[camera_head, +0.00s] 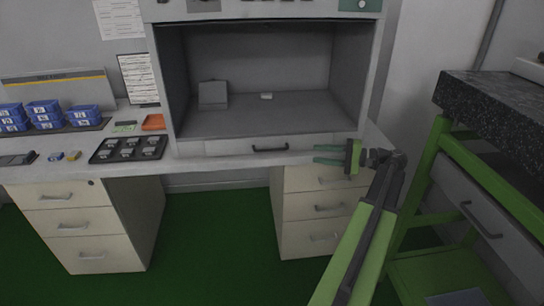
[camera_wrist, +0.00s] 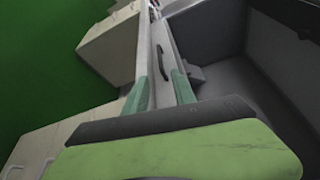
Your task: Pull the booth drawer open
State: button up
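The booth drawer (camera_head: 225,149) is a pale, shallow front under the grey booth, and it looks shut. Its dark bar handle (camera_head: 270,148) is at the middle of the front. In the wrist view the handle (camera_wrist: 162,61) shows beyond my fingertips. My gripper (camera_head: 316,154) has two green fingers pointing left. It is to the right of the handle, near the drawer's right end, and apart from the handle. In the wrist view my gripper (camera_wrist: 159,78) is open, with a gap between the fingers and nothing held.
The desk (camera_head: 60,172) has drawer cabinets on both sides below it. A black tray of parts (camera_head: 128,148), an orange tray (camera_head: 153,122) and blue bins (camera_head: 44,112) are at left. A green-framed bench (camera_head: 440,150) stands close at right. Green floor is clear between the cabinets.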

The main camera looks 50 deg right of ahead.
aim_at(276, 150)
jog(key=b+x, duration=0.1)
jog(key=x, duration=1.6)
jog(key=shift+w+a+f, duration=0.1)
jog(key=shift+w, duration=0.05)
grip_shut()
dwell(0.6)
